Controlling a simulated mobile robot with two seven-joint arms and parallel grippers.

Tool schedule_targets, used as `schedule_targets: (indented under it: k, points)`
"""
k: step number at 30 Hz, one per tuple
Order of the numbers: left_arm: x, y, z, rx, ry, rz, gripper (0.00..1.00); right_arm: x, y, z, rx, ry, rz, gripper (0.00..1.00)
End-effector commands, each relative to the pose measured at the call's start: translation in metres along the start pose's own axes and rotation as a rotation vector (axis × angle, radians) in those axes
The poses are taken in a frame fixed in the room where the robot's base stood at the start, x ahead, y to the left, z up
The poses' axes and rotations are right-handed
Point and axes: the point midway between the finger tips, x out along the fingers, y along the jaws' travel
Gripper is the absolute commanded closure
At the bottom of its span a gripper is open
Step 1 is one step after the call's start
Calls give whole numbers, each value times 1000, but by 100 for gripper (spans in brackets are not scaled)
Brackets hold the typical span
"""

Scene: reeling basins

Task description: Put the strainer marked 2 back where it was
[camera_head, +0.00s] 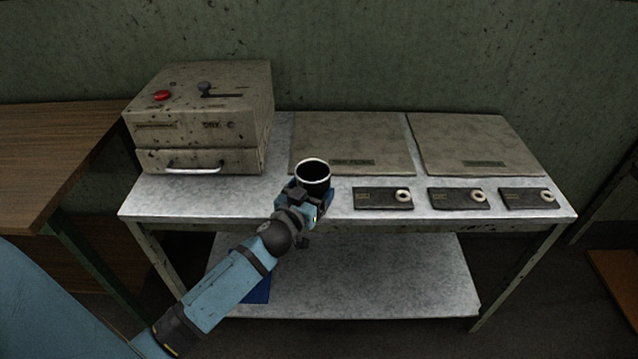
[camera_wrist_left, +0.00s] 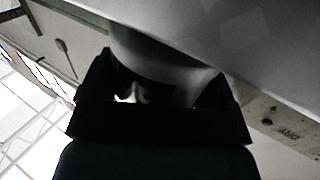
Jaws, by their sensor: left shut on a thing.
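My left gripper (camera_head: 307,194) reaches in over the front part of the metal table (camera_head: 240,196) and is shut on a round cup-shaped strainer (camera_head: 313,172). The strainer has a pale rim and a dark inside, and its opening faces up. In the left wrist view the strainer (camera_wrist_left: 165,62) shows as a pale curved wall between the dark jaws of the left gripper (camera_wrist_left: 165,100). A dark patch with a white mark is on that wall, but I cannot read a number. The gripper hides the strainer's base, so I cannot tell whether it touches the table. My right gripper is not in view.
A grey box (camera_head: 200,125) with a red button, a lever and a drawer handle stands at the left. Two flat grey panels (camera_head: 350,140) (camera_head: 470,142) lie at the back. Three dark plates (camera_head: 375,199) (camera_head: 452,200) (camera_head: 520,199) with pale rings line the front right. A wooden table (camera_head: 55,150) is left.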

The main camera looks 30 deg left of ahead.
Motion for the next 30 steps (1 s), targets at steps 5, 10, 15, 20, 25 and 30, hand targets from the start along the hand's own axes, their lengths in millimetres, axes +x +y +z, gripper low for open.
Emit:
schedule_targets:
  k: [5,10,15,20,25,30]
  points:
    - [31,0,-2,2,3,0,46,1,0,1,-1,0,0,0]
    - [35,0,6,1,-1,1,46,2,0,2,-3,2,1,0]
    - [35,0,5,0,0,1,46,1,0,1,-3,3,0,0]
    - [34,0,10,0,0,1,46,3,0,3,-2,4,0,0]
    - [34,0,8,1,-1,1,0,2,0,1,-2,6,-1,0]
    - [34,0,7,1,0,1,0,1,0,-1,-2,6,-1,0]
